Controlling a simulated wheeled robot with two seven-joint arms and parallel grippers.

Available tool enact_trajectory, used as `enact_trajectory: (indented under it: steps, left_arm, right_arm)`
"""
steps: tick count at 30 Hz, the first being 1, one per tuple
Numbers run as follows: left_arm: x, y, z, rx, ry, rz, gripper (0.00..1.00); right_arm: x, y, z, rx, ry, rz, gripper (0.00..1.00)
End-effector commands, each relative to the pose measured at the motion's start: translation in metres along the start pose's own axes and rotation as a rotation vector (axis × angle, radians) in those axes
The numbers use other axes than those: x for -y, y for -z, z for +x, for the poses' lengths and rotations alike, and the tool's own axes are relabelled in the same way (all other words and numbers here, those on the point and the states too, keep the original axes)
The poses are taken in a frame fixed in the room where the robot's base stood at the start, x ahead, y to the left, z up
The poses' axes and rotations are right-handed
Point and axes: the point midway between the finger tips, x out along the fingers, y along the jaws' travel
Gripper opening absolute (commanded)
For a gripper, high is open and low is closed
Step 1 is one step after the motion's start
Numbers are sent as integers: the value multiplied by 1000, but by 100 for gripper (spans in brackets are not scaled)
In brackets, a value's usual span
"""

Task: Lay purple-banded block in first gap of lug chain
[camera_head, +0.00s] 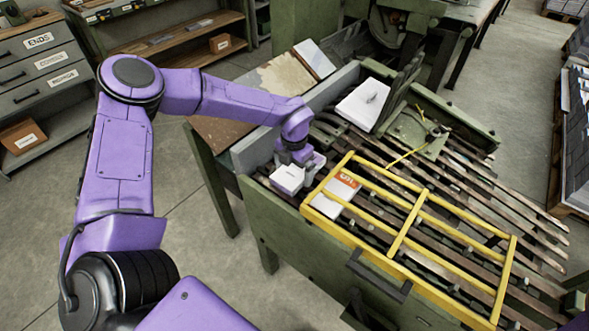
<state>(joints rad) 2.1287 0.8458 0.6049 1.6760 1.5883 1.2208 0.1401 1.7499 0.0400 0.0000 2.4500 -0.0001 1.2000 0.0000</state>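My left gripper (298,164) points down at the left end of the lug chain (455,180), by the grey side wall. A pale white-and-lavender block (287,179) is right at its fingers, touching or nearly so. I cannot tell whether the fingers are shut on it. No clear purple band shows on it, and its underside is hidden. Another white block with an orange-red band (340,186) lies on the chain to the right, under the yellow guard frame (408,226). My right gripper is not in view.
A white stack (368,103) sits in the feeder behind the chain. A green bracket (417,132) with a yellow rod stands beside it. The yellow frame's bars cover the near part of the chain. A drawer cabinet (42,62) and shelves are at the back left.

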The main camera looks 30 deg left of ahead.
Motion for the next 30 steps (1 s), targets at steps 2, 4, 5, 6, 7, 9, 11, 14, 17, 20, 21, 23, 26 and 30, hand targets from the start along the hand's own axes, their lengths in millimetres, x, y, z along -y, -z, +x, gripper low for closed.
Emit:
enact_trajectory:
  steps: [2,4,5,6,7,9,11,14,17,20,21,23,26,30]
  left_arm:
    - [0,0,0,0,0,0,100]
    - [0,0,-3,1,0,0,100]
    - [0,0,-7,1,0,0,100]
    - [0,-1,-10,3,0,-1,100]
    - [0,-1,-15,3,0,-1,100]
    - [0,-1,-30,5,1,0,100]
    - [0,-1,-46,6,0,-1,100]
    - [0,-1,-73,6,0,-1,100]
    - [0,-1,-96,5,0,0,100]
    - [0,0,-113,3,0,-1,100]
    - [0,0,-117,2,0,1,100]
    - [0,0,-121,1,0,0,100]
    - [0,0,-124,0,0,0,100]
    - [0,0,-124,0,0,0,100]
  right_arm:
    - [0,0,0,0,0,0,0]
    - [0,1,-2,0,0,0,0]
    - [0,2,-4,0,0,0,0]
    - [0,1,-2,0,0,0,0]
    - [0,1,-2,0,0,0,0]
    - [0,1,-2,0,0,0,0]
    - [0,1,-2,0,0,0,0]
    - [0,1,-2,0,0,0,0]
    - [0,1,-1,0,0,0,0]
    - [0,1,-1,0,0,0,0]
    - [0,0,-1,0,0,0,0]
    - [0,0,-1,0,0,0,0]
    - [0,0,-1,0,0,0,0]
    - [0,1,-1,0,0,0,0]
